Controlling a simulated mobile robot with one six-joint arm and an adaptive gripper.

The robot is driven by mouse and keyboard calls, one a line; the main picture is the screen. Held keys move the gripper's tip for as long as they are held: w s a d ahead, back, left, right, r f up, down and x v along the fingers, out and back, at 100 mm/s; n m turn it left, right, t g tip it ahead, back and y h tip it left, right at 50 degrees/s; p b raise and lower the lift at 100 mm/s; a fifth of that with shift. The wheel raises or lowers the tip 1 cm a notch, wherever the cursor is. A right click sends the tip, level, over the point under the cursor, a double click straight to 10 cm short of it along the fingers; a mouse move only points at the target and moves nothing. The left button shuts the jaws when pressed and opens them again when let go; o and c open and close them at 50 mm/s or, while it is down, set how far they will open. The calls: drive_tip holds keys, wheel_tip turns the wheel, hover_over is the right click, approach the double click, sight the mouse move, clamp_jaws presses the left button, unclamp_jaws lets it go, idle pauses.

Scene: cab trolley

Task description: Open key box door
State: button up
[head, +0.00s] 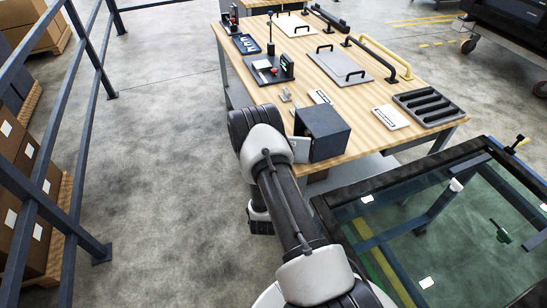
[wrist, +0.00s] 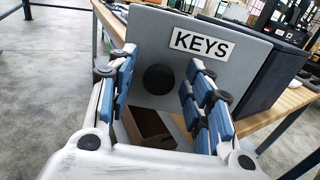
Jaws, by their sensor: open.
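The key box (head: 326,131) is a dark grey box at the near left corner of the wooden table in the head view. In the wrist view its dark side (wrist: 272,75) shows at the right. Its light grey door (wrist: 215,82) carries a white "KEYS" label (wrist: 202,43) and a round black knob (wrist: 161,79). I cannot tell whether the door stands slightly ajar. My gripper (wrist: 160,76) is open, with blue-padded fingers to the left and right of the knob. Whether the pads touch it is unclear. In the head view my arm hides the gripper.
The wooden table (head: 345,98) holds trays, panels and handles behind the box. A brown open box (wrist: 150,128) is low behind the fingers. A glass-topped frame (head: 450,230) stands at the right, and a dark railing (head: 50,130) at the left. Floor between is clear.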

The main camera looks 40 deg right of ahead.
drive_tip(key=v, duration=1.2)
